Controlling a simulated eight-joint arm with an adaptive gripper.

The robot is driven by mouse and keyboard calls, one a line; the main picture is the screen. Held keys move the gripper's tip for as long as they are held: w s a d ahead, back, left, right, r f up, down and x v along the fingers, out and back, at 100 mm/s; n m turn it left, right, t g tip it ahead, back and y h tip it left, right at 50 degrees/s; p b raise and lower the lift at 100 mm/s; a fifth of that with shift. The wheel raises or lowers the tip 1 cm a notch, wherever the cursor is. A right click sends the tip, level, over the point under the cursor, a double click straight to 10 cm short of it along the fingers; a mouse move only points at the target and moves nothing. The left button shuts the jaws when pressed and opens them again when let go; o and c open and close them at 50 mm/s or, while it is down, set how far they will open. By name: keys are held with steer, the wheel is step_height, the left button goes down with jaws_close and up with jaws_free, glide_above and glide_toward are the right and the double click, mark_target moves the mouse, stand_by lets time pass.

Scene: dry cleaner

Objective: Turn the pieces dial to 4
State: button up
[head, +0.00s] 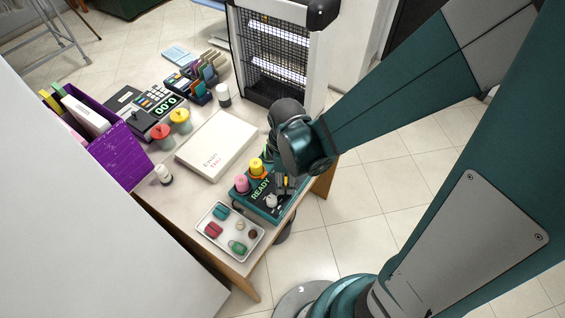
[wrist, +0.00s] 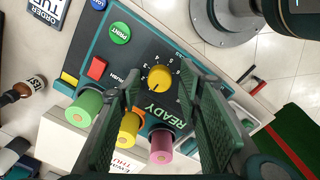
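The teal machine (wrist: 150,45) has a black panel with a round yellow dial (wrist: 161,78), and small numbers curve around the dial. Its pointer setting is too small to read for certain. My gripper (wrist: 162,72) is open, with its two green ribbed fingers reaching down on either side of the dial in the wrist view. I cannot tell whether they touch it. In the head view the machine (head: 262,208) lies at the table's right edge, its display reading READY. My gripper (head: 284,183) is over it there and mostly hides the dial.
The panel also has a green PRINT button (wrist: 119,33), a red button (wrist: 96,68) and a blue button (wrist: 99,4). Pink (head: 242,184) and yellow (head: 257,168) cylinders stand close by. A small tray (head: 258,241) and a white box (head: 217,145) lie near the machine.

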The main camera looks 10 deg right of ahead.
stand_by(0.3)
steer(key=c, duration=0.9)
